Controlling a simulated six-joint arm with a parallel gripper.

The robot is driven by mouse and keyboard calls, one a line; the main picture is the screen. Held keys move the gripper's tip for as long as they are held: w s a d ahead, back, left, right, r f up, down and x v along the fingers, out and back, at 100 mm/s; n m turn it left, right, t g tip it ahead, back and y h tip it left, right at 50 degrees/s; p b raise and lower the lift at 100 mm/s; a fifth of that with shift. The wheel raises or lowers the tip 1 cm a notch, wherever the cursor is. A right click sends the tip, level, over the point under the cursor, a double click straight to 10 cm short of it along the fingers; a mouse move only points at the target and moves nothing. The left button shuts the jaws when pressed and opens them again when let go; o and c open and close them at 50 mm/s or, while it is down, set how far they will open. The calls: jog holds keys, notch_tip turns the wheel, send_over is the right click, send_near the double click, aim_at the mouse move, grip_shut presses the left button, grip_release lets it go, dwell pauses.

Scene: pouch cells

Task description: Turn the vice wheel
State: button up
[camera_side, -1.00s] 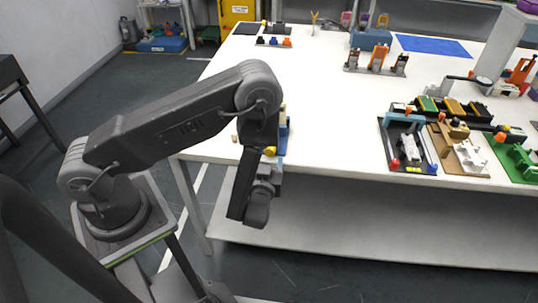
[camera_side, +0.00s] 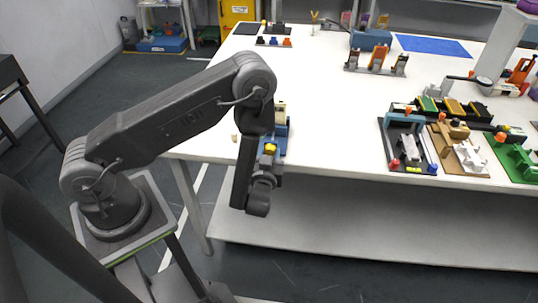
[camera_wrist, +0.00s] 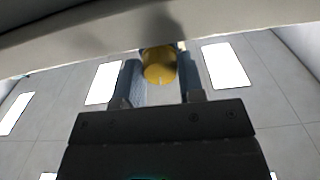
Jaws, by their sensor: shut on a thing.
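The blue vice (camera_side: 281,133) stands at the front left edge of the white table, partly hidden behind my arm. A yellow knob (camera_side: 270,148) shows at its near side, at the table edge; the rest of the wheel is hard to make out. My gripper (camera_side: 269,157) reaches up to this knob from below and in front. In the wrist view, my gripper (camera_wrist: 160,76) has its two blue-grey fingers on either side of the round yellow knob (camera_wrist: 160,65), shut on it. The contact itself is partly hidden in the side view.
The white table (camera_side: 335,125) has free room right of the vice. Fixtures with coloured parts, including a dark board (camera_side: 400,160) and a green one (camera_side: 515,160), stand at the right. A lower shelf (camera_side: 350,225) runs under the table.

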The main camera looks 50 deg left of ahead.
jog(key=shift+c, duration=1.2)
jog(key=shift+n, duration=2.2)
jog(key=o, duration=0.9)
jog(key=shift+d, duration=0.1)
jog(key=v, duration=1.3)
jog(key=shift+s+d, duration=0.2)
jog(key=shift+s, duration=0.1)
jog(key=shift+w, duration=0.1)
